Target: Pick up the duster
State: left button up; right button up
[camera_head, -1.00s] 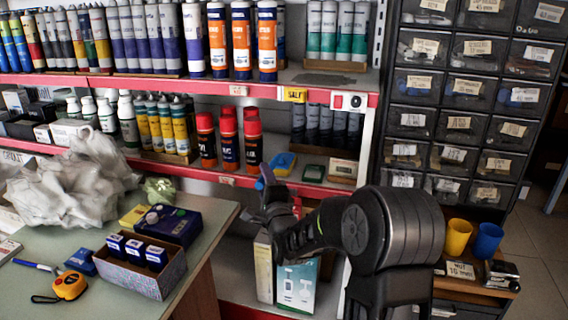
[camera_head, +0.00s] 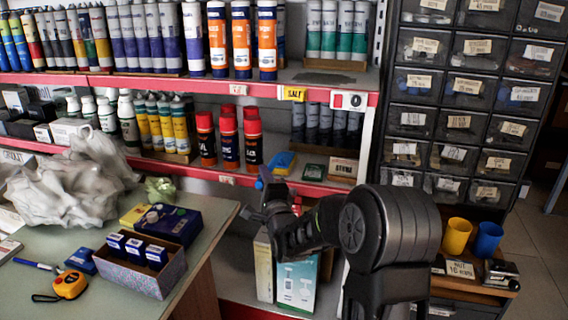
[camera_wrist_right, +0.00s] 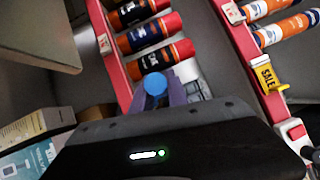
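I cannot make out for sure which thing is the duster. Red-capped spray cans (camera_head: 228,138) with dark labels stand upright on the middle shelf, and their labels are too small to read. They also show at the top of the right wrist view (camera_wrist_right: 145,35). My right gripper (camera_head: 264,182) is in front of that shelf's edge, below the cans and apart from them. In the right wrist view a round blue piece (camera_wrist_right: 156,84) and purple-grey parts show at its tip. Whether it is open or shut is unclear. My left gripper is not in view.
The red shelf edge (camera_head: 230,180) runs close to my right gripper. A table (camera_head: 205,270) at the left holds a crumpled bag (camera_head: 70,185), a box of small blue boxes (camera_head: 140,278) and a tape measure (camera_head: 70,285). Boxes (camera_head: 296,285) stand low beneath my right arm.

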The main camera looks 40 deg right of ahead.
grip_shut()
dwell(0.9)
